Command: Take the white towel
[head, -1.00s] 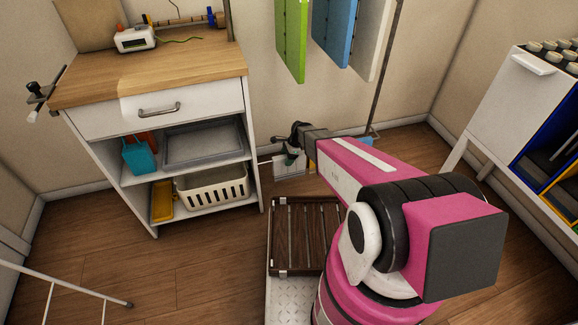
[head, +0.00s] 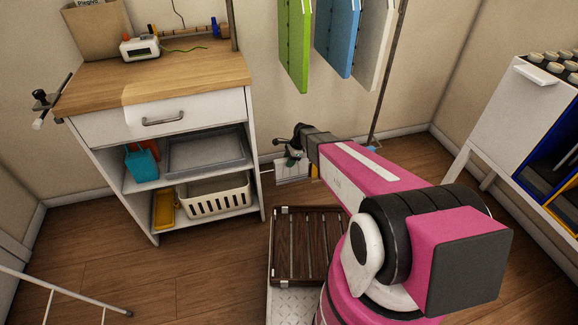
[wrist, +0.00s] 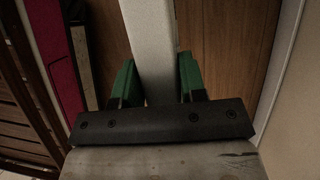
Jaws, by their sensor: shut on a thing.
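A white towel-like panel (head: 375,48) hangs at the top of the head view, to the right of a blue one and a green one. My gripper (head: 286,152) is low and far out at the end of my arm, below these hanging panels and apart from the white one in the picture. In the wrist view, my green-tipped fingers (wrist: 157,85) are shut on a pale, flat strip (wrist: 151,45). I cannot tell from its shape whether this strip is a towel. A small white thing (head: 290,170) shows just below the gripper in the head view.
A wood-topped shelf unit (head: 165,75) stands left of my gripper, with a cream basket (head: 215,197) low in it. A dark slatted rack (head: 307,245) lies near my base. A white cabinet (head: 525,95) is at right.

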